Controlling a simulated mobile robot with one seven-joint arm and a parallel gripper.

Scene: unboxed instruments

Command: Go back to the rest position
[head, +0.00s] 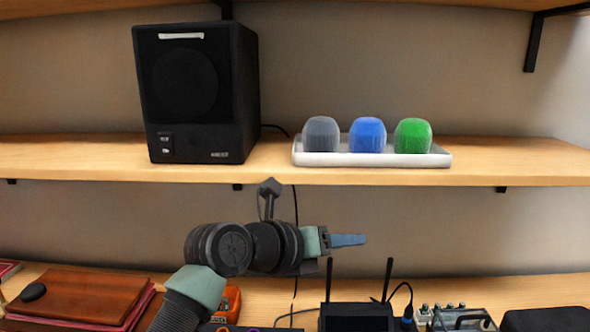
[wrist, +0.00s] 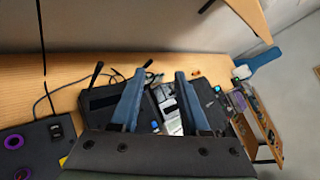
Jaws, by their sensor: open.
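My gripper (head: 348,240) is in front of the shelves in the head view, between the upper and lower boards, pointing right. Its blue fingers show side-on there. In the wrist view my gripper (wrist: 154,95) has its two blue fingers apart with nothing held between them. Behind the fingers, black devices and a small grey device lie on the lower shelf, apart from the gripper as far as I can tell.
The upper shelf (head: 510,165) bears a black speaker (head: 203,95) and a white tray (head: 300,158) with grey, blue and green domed pieces. The lower shelf (head: 545,288) holds a black router (head: 355,318), a brown case (head: 75,297) and small electronics. Black brackets hang under the boards.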

